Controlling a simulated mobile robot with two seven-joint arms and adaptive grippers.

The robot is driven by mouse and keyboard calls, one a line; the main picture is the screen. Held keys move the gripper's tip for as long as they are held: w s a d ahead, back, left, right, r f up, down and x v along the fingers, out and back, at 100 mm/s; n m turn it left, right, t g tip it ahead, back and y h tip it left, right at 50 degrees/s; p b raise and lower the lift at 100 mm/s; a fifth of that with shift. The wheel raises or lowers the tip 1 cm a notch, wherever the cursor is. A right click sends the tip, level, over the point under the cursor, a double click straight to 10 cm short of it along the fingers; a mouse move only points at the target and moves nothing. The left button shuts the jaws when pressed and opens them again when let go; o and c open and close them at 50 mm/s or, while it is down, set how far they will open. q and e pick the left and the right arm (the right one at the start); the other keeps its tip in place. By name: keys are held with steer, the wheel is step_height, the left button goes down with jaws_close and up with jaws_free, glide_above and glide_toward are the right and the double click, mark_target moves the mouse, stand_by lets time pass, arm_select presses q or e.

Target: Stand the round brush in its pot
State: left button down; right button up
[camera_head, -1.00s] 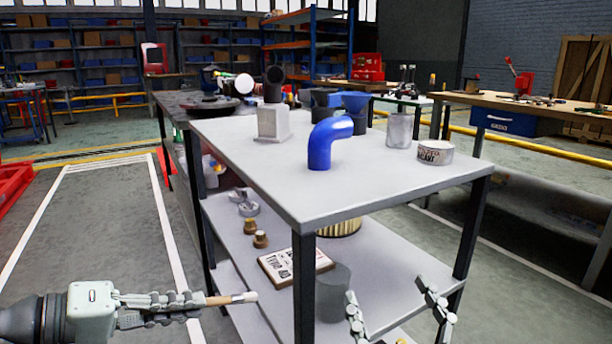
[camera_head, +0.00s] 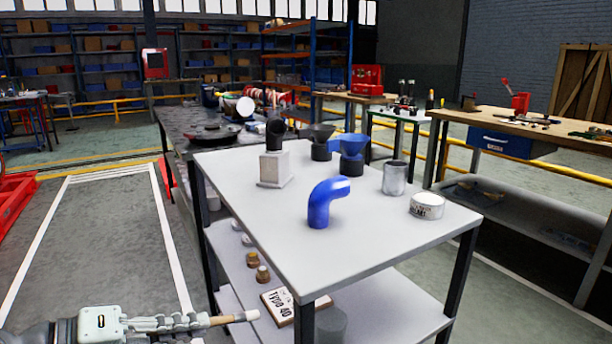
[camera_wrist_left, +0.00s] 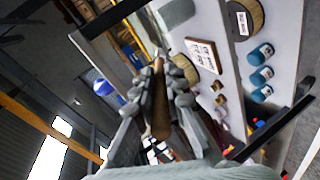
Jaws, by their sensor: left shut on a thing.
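The round brush (camera_head: 234,318) has a wooden handle and a pale tip. My left gripper (camera_head: 196,321) is shut on its handle at the lower left of the head view, left of the trolley. The brush lies nearly level, tip pointing right. In the left wrist view the handle (camera_wrist_left: 159,108) shows between the fingers (camera_wrist_left: 163,85). A grey metal cup (camera_head: 396,178) stands upright on the trolley top. A grey cylinder (camera_head: 330,325) on the lower shelf is partly hidden. I cannot tell which one is the brush's pot. My right gripper is out of view.
The white trolley top (camera_head: 370,235) carries a blue elbow pipe (camera_head: 319,207), a round white tin (camera_head: 427,206), funnels (camera_head: 353,146) and a pale block (camera_head: 275,168). A trolley post stands between brush and cylinder.

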arm_select(q)
steer(key=c, duration=1.5)
jaws_free()
steer(key=shift+o, duration=0.5)
steer(key=o, duration=0.3)
steer(key=shift+r+p, duration=0.4)
steer(key=shift+r, duration=3.1)
